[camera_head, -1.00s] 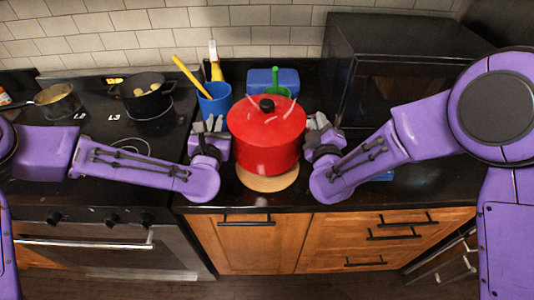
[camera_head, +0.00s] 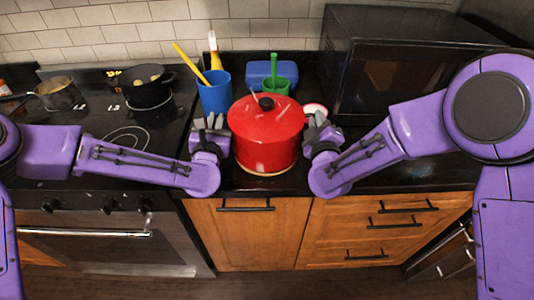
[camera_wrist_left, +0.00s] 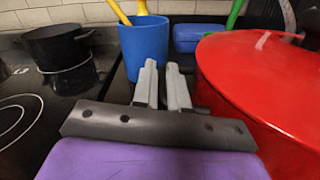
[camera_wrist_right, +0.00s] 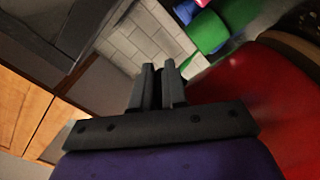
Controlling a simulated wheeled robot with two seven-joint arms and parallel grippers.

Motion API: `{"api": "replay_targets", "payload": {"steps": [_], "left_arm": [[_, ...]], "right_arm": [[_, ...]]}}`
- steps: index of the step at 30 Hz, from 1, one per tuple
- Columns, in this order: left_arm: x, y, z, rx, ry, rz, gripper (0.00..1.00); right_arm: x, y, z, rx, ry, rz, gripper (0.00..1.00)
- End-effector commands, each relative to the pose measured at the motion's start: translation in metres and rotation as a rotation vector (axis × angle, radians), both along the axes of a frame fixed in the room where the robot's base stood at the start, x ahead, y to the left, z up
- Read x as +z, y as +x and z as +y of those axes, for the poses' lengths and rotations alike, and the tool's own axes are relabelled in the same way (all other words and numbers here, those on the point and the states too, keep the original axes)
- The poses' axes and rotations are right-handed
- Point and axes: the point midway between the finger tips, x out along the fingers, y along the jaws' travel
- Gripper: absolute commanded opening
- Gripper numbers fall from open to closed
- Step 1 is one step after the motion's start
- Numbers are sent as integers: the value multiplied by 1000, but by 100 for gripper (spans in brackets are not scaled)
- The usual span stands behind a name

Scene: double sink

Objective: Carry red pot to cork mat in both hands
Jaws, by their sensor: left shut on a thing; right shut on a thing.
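The red pot (camera_head: 264,143) with its red lid and black knob is upright between my two grippers in the head view. It fills the right side of the left wrist view (camera_wrist_left: 265,85) and of the right wrist view (camera_wrist_right: 270,110). My left gripper (camera_head: 211,124) is shut at the pot's left side, and my right gripper (camera_head: 318,124) is shut at its right side. The handles are hidden by the fingers. Only a thin tan edge of the cork mat (camera_head: 265,173) shows under the pot. The pot sits on it or barely above it; I cannot tell which.
A blue cup (camera_head: 215,96) with a yellow utensil and a green cup (camera_head: 276,86) stand behind the pot. A black microwave (camera_head: 395,75) is at the back right. The stove with a black pot (camera_head: 147,90) is on the left. The counter's front edge is close to the mat.

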Motion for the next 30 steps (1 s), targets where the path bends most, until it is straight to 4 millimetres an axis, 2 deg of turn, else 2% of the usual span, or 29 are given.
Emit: {"api": "replay_targets", "payload": {"steps": [4,5,6,7,17,20,27,30], "left_arm": [[-12,2,2,6,-3,-5,0],[-12,2,2,6,-2,1,19],[-11,2,2,5,-1,1,32],[-11,2,2,5,-1,1,38],[-10,-3,0,1,0,1,38],[-10,-18,0,-1,-1,1,38],[-11,-80,1,0,-1,3,38],[-11,-100,1,1,-1,3,38]], "right_arm": [[-11,3,-2,-7,3,-6,0],[-12,2,-2,-6,1,0,19],[-10,1,-2,-6,1,0,32],[-10,1,-2,-5,1,0,38],[-10,1,-1,-2,0,0,38],[-10,1,-1,-1,0,1,38],[-10,1,0,-1,0,1,38],[-10,1,0,-1,0,1,38]]}}
